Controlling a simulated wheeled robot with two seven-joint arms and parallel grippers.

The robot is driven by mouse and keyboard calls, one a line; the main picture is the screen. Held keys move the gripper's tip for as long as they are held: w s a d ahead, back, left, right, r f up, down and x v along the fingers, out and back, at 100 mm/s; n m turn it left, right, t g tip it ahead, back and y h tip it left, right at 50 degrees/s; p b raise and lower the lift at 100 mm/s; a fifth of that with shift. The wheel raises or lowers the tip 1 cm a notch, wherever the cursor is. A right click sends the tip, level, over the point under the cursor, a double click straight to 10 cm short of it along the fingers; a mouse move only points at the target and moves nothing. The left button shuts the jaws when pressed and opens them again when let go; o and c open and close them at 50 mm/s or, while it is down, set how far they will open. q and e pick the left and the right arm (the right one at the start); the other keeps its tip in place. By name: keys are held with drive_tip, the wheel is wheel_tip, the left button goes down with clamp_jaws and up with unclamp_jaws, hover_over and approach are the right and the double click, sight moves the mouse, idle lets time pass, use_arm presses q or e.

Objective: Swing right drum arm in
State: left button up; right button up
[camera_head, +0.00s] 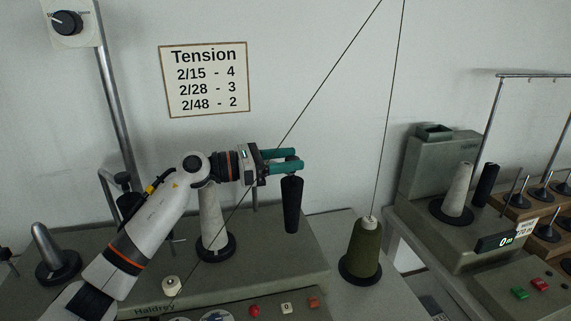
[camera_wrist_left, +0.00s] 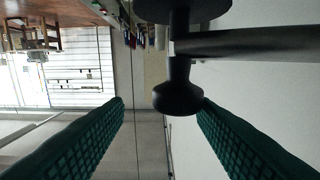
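The right drum arm shows as a black drum (camera_head: 292,205) hanging below my left gripper, with a short grey post (camera_head: 254,190) behind the gripper. My left gripper (camera_head: 297,161) has its two teal fingers apart, reaching right, just above the drum. In the left wrist view, a black knob (camera_wrist_left: 178,98) on a stem, with a grey bar (camera_wrist_left: 245,43) running right, lies across the gap between the fingers of my left gripper (camera_wrist_left: 160,102). The knob is closer to the right finger; I cannot tell whether they touch. My right gripper is out of view.
A grey cone (camera_head: 213,225) stands on the grey machine (camera_head: 290,260) behind my left arm. An olive cone (camera_head: 363,250) with a thread rising from it stands to the right. Another grey machine (camera_head: 425,165) is at the far right. A tension sign (camera_head: 204,79) hangs on the wall.

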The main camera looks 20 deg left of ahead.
use_arm(q)
wheel_tip(320, 180, up, 9)
idle(0.3)
